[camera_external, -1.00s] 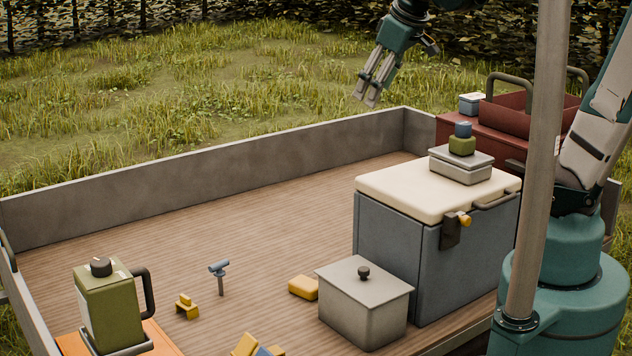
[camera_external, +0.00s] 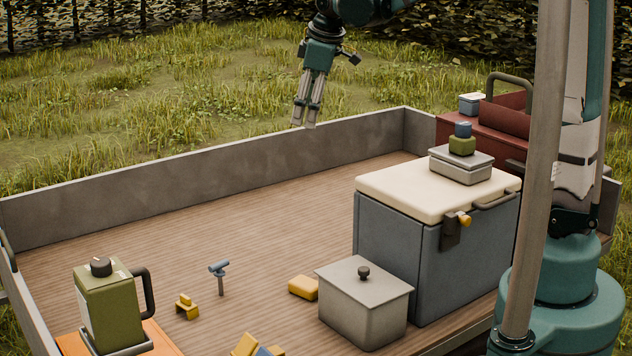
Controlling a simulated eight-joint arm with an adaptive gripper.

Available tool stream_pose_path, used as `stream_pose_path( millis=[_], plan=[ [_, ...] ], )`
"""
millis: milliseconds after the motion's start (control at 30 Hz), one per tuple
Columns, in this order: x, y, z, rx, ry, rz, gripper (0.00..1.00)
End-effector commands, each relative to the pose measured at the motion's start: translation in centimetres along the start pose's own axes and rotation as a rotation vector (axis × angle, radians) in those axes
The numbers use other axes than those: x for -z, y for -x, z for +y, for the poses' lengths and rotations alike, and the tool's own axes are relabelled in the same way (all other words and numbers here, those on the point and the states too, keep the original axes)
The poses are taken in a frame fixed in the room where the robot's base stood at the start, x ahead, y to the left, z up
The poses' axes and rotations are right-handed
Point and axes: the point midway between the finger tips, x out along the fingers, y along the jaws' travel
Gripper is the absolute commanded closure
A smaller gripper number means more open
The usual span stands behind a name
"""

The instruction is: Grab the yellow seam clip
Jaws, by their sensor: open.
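A small yellow stepped piece (camera_external: 187,307), which looks like the seam clip, lies on the wooden truck-bed floor at the lower left, left of a blue T-shaped tool (camera_external: 219,276). A yellow block (camera_external: 303,287) lies farther right beside a lidded grey box, and I cannot fully rule it out as the clip. My gripper (camera_external: 305,125) hangs high near the far wall, pointing down, open and empty. It is well apart from all the yellow pieces.
A blue cooler (camera_external: 398,260) with a cream lid and the lidded grey box (camera_external: 362,312) stand at the right. A green jug (camera_external: 108,308) stands at the lower left. More yellow pieces (camera_external: 244,345) lie at the front edge. The floor's middle is clear.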

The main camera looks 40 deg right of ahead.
Motion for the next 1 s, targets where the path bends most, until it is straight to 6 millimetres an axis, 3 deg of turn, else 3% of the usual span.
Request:
stream_pose_path(
  millis=[467,1000],
  plan=[
    [7.1,-8.8,-0.8,0.043,0.201,-0.054,0.44],
    [14.0,-20.2,-3.4,0.095,0.428,-0.113,0.44]
  ],
)
